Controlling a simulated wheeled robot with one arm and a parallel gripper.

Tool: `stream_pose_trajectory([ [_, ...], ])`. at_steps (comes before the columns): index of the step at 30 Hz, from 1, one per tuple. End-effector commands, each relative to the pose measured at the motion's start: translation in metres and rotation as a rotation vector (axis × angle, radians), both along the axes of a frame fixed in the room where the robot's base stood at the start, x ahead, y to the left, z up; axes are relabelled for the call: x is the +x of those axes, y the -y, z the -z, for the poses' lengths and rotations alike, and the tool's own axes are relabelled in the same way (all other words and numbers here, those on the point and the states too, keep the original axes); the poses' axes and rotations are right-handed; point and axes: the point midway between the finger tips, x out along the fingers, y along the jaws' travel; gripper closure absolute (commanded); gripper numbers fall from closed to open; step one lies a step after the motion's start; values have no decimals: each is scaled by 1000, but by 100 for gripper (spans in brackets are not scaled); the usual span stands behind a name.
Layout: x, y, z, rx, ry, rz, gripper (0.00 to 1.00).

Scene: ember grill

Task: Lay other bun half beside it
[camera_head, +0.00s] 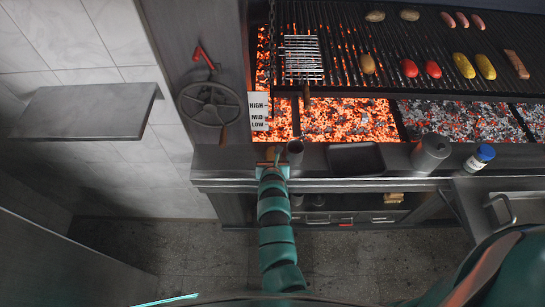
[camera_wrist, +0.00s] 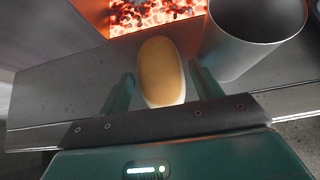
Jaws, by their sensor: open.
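A tan, oval bun half (camera_wrist: 161,70) shows in the wrist view on the grey front ledge, between the two fingers of my gripper (camera_wrist: 160,90). The fingers are apart, with a gap visible on each side of the bun. In the head view my gripper (camera_head: 271,168) is over the ledge just left of a dark cup, and the bun is mostly hidden there. A similar tan oval piece (camera_head: 367,64) lies on the grill grate (camera_head: 345,75), right of a wire rack; it looks like a bun half.
A metal cup (camera_wrist: 243,40) stands close to the right of the bun. A black tray (camera_head: 355,158), a grey canister (camera_head: 431,151) and a blue-capped jar (camera_head: 480,157) are farther right. Red pieces (camera_head: 421,68) and yellow pieces (camera_head: 474,66) lie on the grate above glowing coals.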

Motion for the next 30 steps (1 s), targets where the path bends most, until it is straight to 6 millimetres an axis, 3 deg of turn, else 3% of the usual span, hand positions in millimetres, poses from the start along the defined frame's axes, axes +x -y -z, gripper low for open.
stream_pose_trajectory([
  [5,0,0,0,0,0,0,36],
  [10,0,0,0,-1,0,-1,67],
  [11,0,0,0,-1,0,-1,69],
  [23,0,0,-1,-1,0,-1,73],
  [30,0,-1,-15,-1,1,0,73],
])
